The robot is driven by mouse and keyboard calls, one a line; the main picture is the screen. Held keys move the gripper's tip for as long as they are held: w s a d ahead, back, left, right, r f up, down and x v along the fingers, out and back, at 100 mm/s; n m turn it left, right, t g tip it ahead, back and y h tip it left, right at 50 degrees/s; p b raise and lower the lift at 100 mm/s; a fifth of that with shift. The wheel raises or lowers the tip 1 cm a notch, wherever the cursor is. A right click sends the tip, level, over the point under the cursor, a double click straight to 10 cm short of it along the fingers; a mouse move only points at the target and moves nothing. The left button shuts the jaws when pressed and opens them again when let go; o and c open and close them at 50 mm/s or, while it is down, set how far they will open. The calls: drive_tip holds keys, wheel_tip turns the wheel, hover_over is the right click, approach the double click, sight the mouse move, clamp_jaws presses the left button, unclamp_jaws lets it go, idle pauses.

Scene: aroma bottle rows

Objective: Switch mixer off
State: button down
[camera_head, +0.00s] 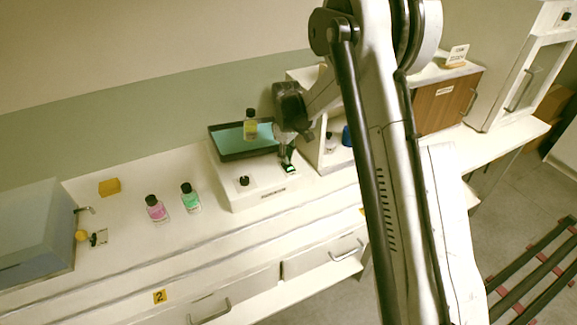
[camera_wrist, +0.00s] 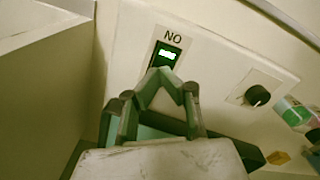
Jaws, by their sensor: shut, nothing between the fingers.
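The mixer (camera_head: 262,198) is a white box with a front panel, a black knob (camera_head: 243,181) and a dark tray (camera_head: 228,153) with a teal surface on top. A yellow bottle (camera_head: 250,128) with a black cap stands on the tray. In the wrist view the switch (camera_wrist: 165,56) is a dark rocker with a lit green window, beside a label that reads NO from this side. The knob (camera_wrist: 257,95) is to its right. My gripper (camera_wrist: 168,76) is shut and empty, its fingertips right at the switch's near edge; I cannot tell whether they touch it.
A pink bottle (camera_head: 156,209) and a green bottle (camera_head: 190,198) stand on the counter left of the mixer. A yellow block (camera_head: 109,187) and a grey box (camera_head: 35,240) are farther left. A white shelf unit with a wooden door (camera_head: 440,103) stands right of the mixer.

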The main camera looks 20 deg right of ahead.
drive_tip(key=shift+f+b, duration=0.35)
drive_tip(key=shift+f, duration=0.1)
drive_tip(key=shift+r, duration=0.1)
drive_tip(key=shift+r+p, duration=1.1)
drive_tip(key=shift+r, duration=2.35)
drive_tip(key=shift+r, duration=0.1)
drive_tip(key=s+r+m+t+b, duration=0.3)
drive_tip(key=s+r+m, duration=0.1)
drive_tip(key=s+r, duration=1.15)
drive_tip(key=s+f+m+t+b, duration=0.2)
drive_tip(key=s+m+t, duration=0.2)
drive_tip(key=s, duration=1.7)
drive_tip(key=shift+s, duration=0.2)
